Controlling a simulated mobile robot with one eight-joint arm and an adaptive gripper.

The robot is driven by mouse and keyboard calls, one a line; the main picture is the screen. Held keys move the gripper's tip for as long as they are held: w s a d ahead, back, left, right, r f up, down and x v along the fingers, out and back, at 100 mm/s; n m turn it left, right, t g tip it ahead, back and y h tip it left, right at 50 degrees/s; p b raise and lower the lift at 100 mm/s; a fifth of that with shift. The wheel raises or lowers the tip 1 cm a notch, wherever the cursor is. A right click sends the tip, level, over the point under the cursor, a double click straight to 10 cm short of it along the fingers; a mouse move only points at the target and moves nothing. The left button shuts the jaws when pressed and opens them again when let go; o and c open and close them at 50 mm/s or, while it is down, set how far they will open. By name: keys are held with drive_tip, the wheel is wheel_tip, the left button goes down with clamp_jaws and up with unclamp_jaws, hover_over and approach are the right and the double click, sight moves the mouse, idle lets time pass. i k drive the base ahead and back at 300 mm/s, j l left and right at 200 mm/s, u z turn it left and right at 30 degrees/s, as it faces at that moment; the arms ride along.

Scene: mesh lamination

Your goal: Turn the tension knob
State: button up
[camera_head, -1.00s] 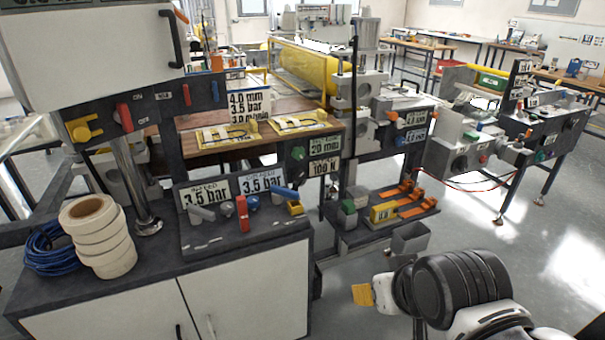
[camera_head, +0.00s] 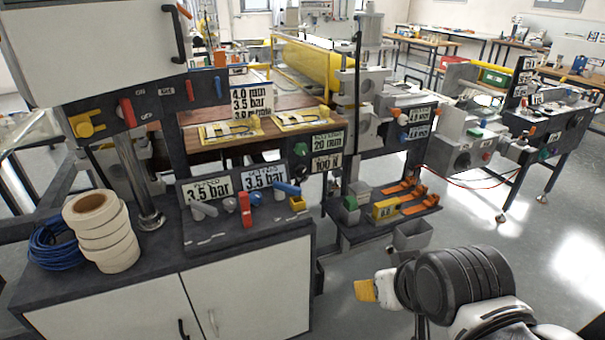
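A dark round knob (camera_head: 301,150) sits on the middle machine's front, beside small displays reading about 20 mm and 100 N (camera_head: 326,163). No label naming it as the tension knob is legible. A green knob (camera_head: 546,153) is on the right-hand machine. My gripper (camera_head: 368,290) is at the lower right, low in front of the machines and well apart from both knobs. A yellow piece shows at its end; I cannot tell whether it is a fingertip or something held. The fingers are mostly hidden by my dark wrist.
A cabinet (camera_head: 245,290) at the left bears white tape rolls (camera_head: 100,232), a blue cable coil (camera_head: 55,245) and a panel with a red lever (camera_head: 245,210). A low shelf with a grey bin (camera_head: 412,236) stands beyond my gripper. Open floor lies to the right.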

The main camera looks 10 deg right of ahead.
sight(301, 171)
drive_tip(key=j+z, duration=0.2)
drive_tip(key=z, duration=0.2)
drive_tip(key=j+z, duration=0.2)
drive_tip(key=z, duration=0.15)
drive_tip(key=j+z, duration=0.2)
drive_tip(key=z, duration=0.2)
